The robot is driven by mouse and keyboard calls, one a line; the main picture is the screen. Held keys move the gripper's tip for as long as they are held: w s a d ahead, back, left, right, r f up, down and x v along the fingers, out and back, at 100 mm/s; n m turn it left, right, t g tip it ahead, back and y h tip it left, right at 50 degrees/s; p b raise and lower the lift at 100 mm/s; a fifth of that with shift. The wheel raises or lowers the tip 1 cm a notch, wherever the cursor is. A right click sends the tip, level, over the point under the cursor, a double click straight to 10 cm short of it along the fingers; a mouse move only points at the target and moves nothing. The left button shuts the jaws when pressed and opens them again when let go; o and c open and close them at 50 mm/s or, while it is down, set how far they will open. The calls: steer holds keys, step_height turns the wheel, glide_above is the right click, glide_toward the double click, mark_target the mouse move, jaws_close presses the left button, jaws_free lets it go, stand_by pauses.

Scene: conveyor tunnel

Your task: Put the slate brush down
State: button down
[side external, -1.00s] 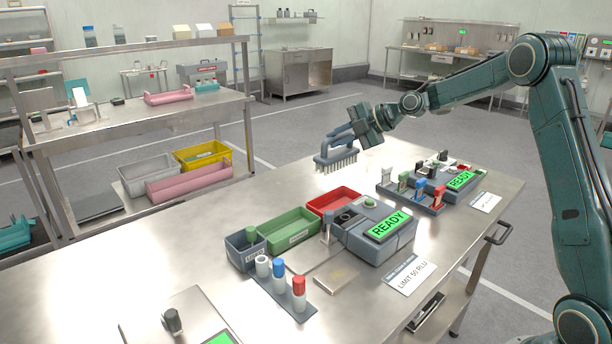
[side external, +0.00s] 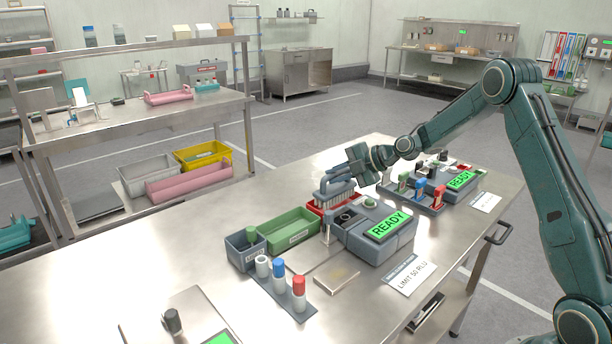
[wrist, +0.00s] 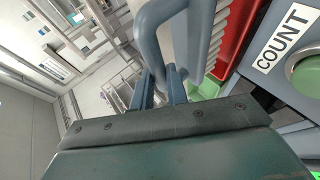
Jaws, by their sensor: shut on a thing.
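The slate brush (side external: 331,189) is grey-blue with a looped handle and pale bristles pointing down. My gripper (side external: 345,174) is shut on its handle. In the side view the brush overlaps the red bin (side external: 346,206), with its bristles low at the bin's back left; I cannot tell whether they touch it. In the wrist view the handle loop (wrist: 150,30) rises between and beyond the two fingers of my gripper (wrist: 162,84).
A green bin (side external: 288,231) and a dark slate bin (side external: 243,255) stand left of the red bin. A grey READY meter (side external: 375,244) stands right in front of it. A rack of coloured holders (side external: 412,198) lies to the right. The bench's left rear surface (side external: 190,240) is clear.

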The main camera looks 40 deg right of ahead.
mark_target(336, 190)
steer(key=shift+f, duration=1.5)
steer(key=c, duration=1.4)
jaws_free()
steer(key=shift+f, duration=0.15)
steer(key=shift+s+d+r, duration=0.25)
steer(key=shift+s+r, duration=0.1)
steer(key=shift+r, duration=0.05)
steer(key=v, duration=1.1)
steer(key=shift+s+a, duration=0.1)
